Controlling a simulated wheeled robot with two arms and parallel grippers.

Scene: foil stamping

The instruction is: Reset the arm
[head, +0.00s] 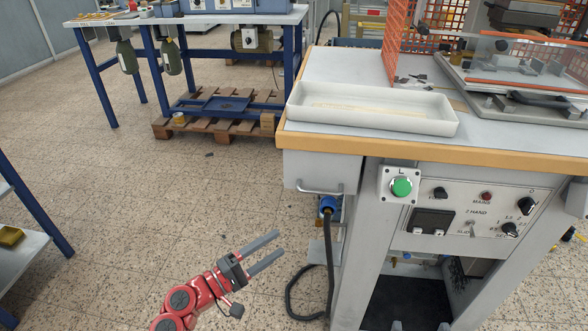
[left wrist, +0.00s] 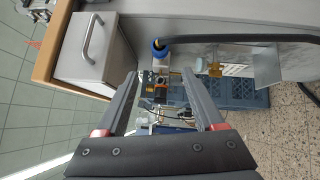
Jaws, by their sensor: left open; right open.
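My left gripper (head: 279,243) is open and empty in the head view, low over the tiled floor and left of the machine bench. In the left wrist view its two fingers (left wrist: 159,74) stand wide apart, with nothing between them. Behind them are a blue-capped fitting and small parts under the bench. My right gripper (head: 421,326) barely shows at the bottom edge of the head view. Only what look like its two fingertips are visible, spread apart in front of the dark opening of the machine bench (head: 352,146).
A white tray (head: 372,121) lies on the bench top. The bench front has a green button (head: 401,187), a control panel (head: 470,213) and a drawer handle (head: 320,190). A black cable (head: 331,262) hangs beside the left gripper. Open floor lies to the left.

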